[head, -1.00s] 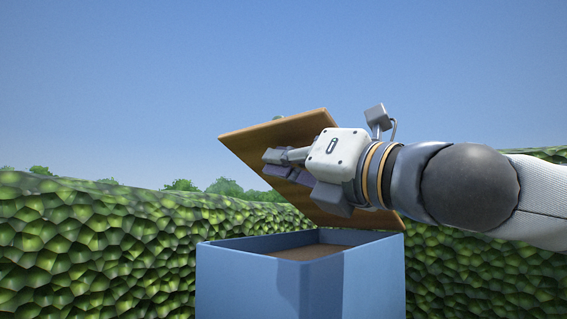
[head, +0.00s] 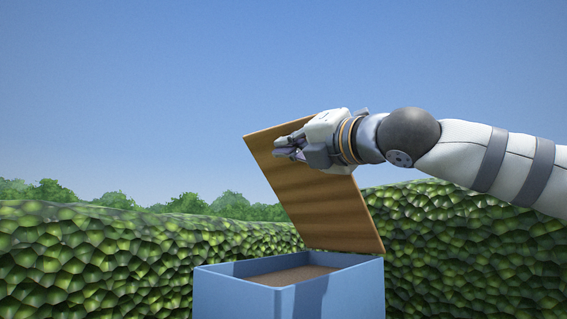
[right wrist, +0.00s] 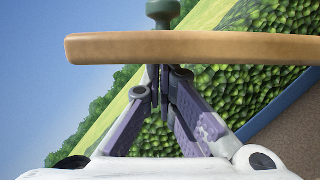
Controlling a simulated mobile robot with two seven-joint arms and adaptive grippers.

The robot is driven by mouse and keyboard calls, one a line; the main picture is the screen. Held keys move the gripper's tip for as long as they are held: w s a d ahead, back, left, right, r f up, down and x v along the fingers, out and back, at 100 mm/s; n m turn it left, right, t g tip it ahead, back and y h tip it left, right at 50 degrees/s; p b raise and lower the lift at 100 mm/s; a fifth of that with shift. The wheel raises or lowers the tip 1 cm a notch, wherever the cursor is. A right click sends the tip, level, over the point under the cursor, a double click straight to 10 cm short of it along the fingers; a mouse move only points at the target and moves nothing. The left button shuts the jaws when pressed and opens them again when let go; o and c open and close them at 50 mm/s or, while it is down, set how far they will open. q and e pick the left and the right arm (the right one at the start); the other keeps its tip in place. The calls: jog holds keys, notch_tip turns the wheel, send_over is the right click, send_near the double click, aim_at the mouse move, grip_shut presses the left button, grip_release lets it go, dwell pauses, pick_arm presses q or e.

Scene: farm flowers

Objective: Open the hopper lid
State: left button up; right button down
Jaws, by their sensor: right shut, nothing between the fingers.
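The hopper (head: 240,297) is a blue box with brown contents (head: 290,276) showing inside. Its wooden lid (head: 325,205) is tilted up steeply, with its lower edge at the back of the box. My right gripper (head: 279,147) is shut and empty, in front of the lid's inner face near its top edge. In the right wrist view the shut fingers (right wrist: 160,88) reach the lid's edge (right wrist: 200,48), and a dark green knob (right wrist: 163,12) shows on the lid's far side. Whether the fingers touch the lid is hard to tell. My left gripper is not in view.
A green hedge (head: 120,260) runs behind the hopper on both sides, with trees (head: 50,190) beyond it. The hopper's rim (right wrist: 275,105) shows at the right of the right wrist view.

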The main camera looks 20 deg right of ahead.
jog(key=shift+w+d+r+m+h, duration=0.3)
jog(key=shift+w+d+r+m, duration=0.9)
jog(key=shift+d+r, duration=0.3)
jog(key=shift+w, duration=0.1)
